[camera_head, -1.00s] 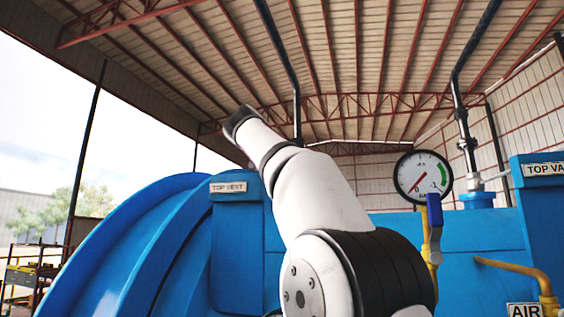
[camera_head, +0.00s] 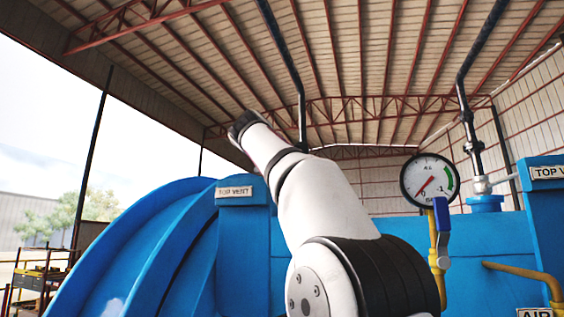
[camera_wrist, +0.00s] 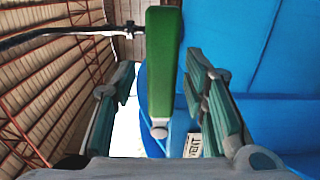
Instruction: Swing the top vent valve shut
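A green lever handle (camera_wrist: 165,65), which appears to be the top vent valve's handle, stands upright in the wrist view. My gripper (camera_wrist: 161,88) has its two fingers apart, one on each side of the handle, with a visible gap on both sides. A small round pale end (camera_wrist: 159,132) shows at the handle's lower end. The TOP VENT label (camera_head: 235,191) is on a blue post in the head view; part of it also shows in the wrist view (camera_wrist: 193,145). In the head view my gripper and the green handle are hidden or out of sight.
The blue autoclave body (camera_head: 400,232) fills the lower part of the head view. A pressure gauge (camera_head: 430,181) and a blue-handled valve (camera_head: 441,222) on a yellow pipe stand right of my arm. A dark vertical pipe (camera_head: 286,65) rises behind my arm.

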